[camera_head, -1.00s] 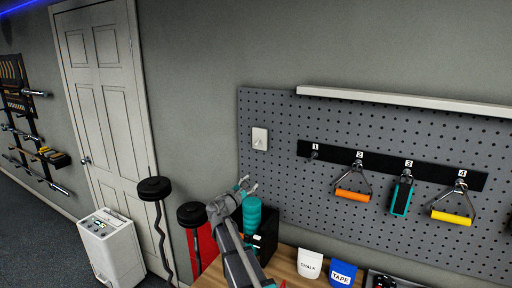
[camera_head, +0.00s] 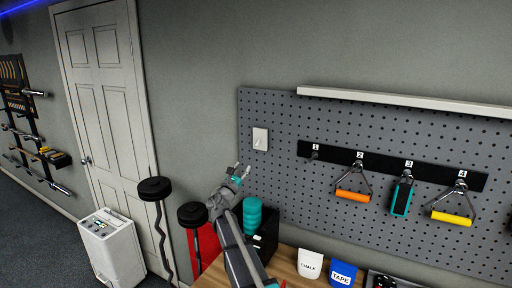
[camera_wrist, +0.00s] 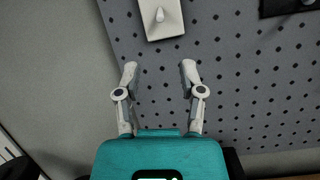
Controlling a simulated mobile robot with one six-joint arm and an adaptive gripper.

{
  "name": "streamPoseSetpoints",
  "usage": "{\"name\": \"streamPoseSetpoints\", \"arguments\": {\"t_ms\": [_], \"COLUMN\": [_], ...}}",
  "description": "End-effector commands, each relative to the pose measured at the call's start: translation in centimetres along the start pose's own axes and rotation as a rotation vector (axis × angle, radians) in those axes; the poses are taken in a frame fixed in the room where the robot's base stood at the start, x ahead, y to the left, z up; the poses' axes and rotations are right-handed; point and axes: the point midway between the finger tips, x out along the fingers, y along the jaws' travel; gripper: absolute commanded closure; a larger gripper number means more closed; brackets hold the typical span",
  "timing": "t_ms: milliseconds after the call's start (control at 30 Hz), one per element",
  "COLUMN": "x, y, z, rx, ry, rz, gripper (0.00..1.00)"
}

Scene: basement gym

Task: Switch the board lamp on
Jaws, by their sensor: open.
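A white wall switch (camera_head: 260,139) with a small lever sits at the upper left of the grey pegboard. In the wrist view the switch plate (camera_wrist: 153,30) is at the top, beyond my fingertips, its upper part cut off. A long pale lamp bar (camera_head: 400,101) runs along the pegboard's top edge and shows no clear glow. My gripper (camera_head: 242,170) is below and a little left of the switch, apart from it. In the wrist view my gripper (camera_wrist: 158,68) has its two fingers spread with nothing between them.
The pegboard (camera_head: 290,120) carries a black numbered rail (camera_head: 335,153) with hanging handles. Barbells stand left of my arm. The wall left of the switch is clear.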

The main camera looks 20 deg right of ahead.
Motion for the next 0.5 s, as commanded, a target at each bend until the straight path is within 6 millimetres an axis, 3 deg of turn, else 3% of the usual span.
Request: {"name": "streamPoseSetpoints", "arguments": {"t_ms": [267, 500], "x": [2.9, 6.5], "y": [0.1, 0.2], "z": [0.1, 0.2], "rx": [0.001, 0.000], "ry": [0.000, 0.000], "rz": [-0.001, -0.001], "gripper": [0.49, 0.49]}}
